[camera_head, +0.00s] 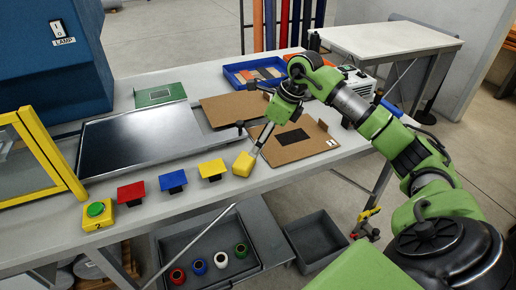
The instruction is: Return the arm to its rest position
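My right arm (378,125) comes in from the right and reaches over the workbench (200,178). It is bent, with its elbow high near the blue tray. My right gripper (258,124) hangs above the front middle of the bench, over the brown boards. Dark finger parts show, but I cannot tell whether they are open or shut. A thin silver rod runs down from the gripper area to a yellow block (243,164) near the bench's front edge. I cannot tell whether the gripper holds it. My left gripper is not in view.
A metal plate (150,135), a brown board (292,151), a blue tray (240,79) and a green board (160,95) lie on the bench. An empty grey bin (315,238) sits below.

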